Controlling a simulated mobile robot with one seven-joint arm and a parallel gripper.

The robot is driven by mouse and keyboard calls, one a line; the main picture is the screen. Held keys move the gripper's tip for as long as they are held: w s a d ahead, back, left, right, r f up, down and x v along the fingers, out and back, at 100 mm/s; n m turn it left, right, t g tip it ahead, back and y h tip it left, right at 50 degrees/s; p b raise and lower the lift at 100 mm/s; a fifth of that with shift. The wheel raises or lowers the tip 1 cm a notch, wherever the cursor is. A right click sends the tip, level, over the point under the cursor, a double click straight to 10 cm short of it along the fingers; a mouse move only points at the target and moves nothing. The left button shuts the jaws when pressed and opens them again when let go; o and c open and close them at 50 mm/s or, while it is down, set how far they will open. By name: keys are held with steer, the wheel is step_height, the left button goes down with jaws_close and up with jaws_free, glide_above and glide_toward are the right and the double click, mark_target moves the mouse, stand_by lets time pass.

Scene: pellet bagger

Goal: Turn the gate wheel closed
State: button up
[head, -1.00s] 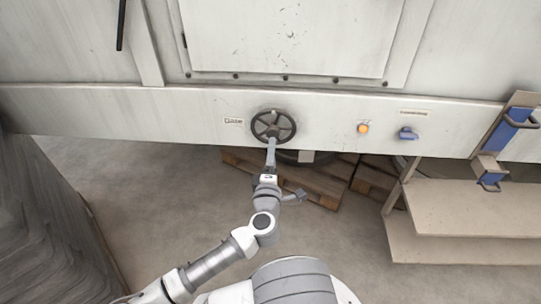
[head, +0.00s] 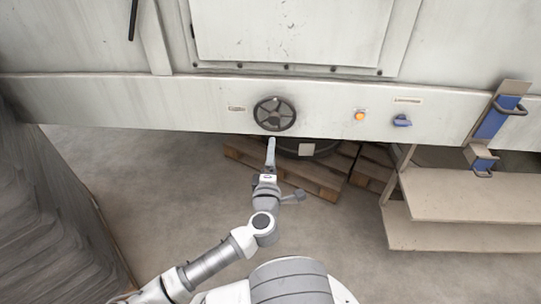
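The gate wheel (head: 275,113) is a dark spoked handwheel on the pale machine's lower front beam, in the middle of the head view. A small label (head: 237,109) sits just left of it. My gripper (head: 271,141) points up toward the wheel, with its tip just below the rim in the picture. It appears apart from the wheel. I see the fingers almost edge-on, so whether they are open or shut does not show.
Wooden pallets (head: 310,178) lie below the beam.

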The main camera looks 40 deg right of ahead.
steer(key=shift+s+a, duration=0.25)
steer(key=shift+a, duration=0.05)
stand_by(0.6)
